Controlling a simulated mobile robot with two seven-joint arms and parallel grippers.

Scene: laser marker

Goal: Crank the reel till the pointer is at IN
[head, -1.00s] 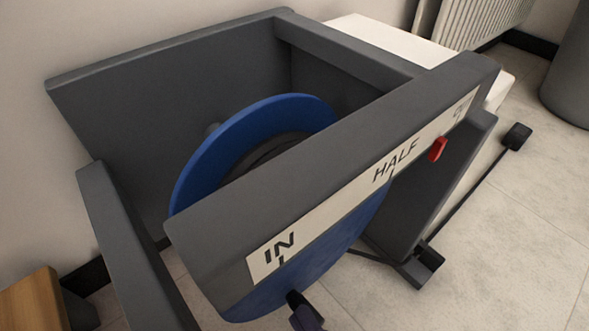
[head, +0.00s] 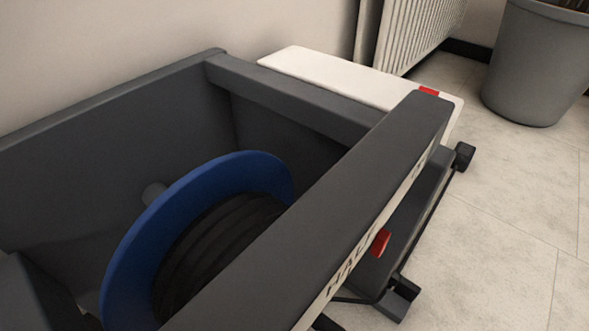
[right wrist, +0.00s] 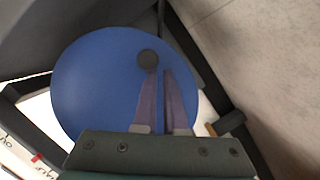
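The blue reel (head: 150,235), wound with dark cable (head: 215,245), sits inside a dark grey frame. The red pointer (head: 381,243) is on the frame's front scale, a little beyond HALF (head: 348,265) on the side away from IN. IN is outside the head view now. In the right wrist view, the blue reel disc (right wrist: 95,90) faces me, with a dark round knob (right wrist: 148,58). My right gripper (right wrist: 160,72) is in front of the disc. Its purple fingers have a narrow gap, and the knob shows at the left finger's tip; contact is unclear. My left gripper is in neither view.
The dark frame's front beam (head: 330,190) hides part of the reel. A white panel (head: 330,75) with a red mark (head: 429,91) lies behind the frame. A grey bin (head: 530,65) and a radiator (head: 418,35) stand farther back.

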